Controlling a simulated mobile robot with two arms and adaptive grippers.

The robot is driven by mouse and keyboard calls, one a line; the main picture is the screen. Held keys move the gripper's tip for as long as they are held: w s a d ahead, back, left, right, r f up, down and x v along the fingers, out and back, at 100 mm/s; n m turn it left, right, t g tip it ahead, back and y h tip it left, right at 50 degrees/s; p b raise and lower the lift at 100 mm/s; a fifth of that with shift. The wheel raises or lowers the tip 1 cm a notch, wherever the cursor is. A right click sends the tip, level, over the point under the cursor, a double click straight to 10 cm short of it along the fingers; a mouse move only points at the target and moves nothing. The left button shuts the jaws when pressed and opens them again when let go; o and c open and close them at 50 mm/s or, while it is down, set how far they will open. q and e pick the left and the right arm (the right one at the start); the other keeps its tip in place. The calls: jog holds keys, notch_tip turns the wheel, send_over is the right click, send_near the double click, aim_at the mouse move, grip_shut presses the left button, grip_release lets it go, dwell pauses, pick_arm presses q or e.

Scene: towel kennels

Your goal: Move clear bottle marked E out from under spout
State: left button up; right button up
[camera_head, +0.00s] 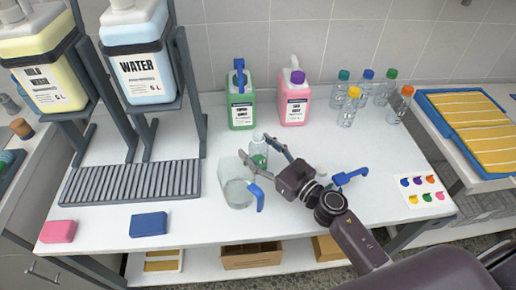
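A small clear bottle (259,146) with a green patch low on it stands upright near the middle of the table. It is right of the grey drip grate, not under a tank. I cannot read a letter E on it. My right gripper (257,149) reaches in from the lower right with its fingers spread, one on each side of this bottle. Contact is not clear. The water tank (136,62) and the yellow tank (40,70) sit on dark stands above the grate (132,181). Their spouts are hard to make out. My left gripper is not in view.
A clear jug (236,192) with a blue handle stands just in front of the bottle. Green (241,108) and pink (294,104) canisters stand behind. Several capped bottles (349,108) stand back right. Pink (58,231) and blue (148,224) blocks lie front left.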

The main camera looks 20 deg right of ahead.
jog(key=shift+s+d+f, duration=0.1)
jog(key=shift+s, duration=0.15)
jog(key=v, duration=1.1)
jog(key=shift+s+d, duration=0.1)
jog(key=shift+s, duration=0.15)
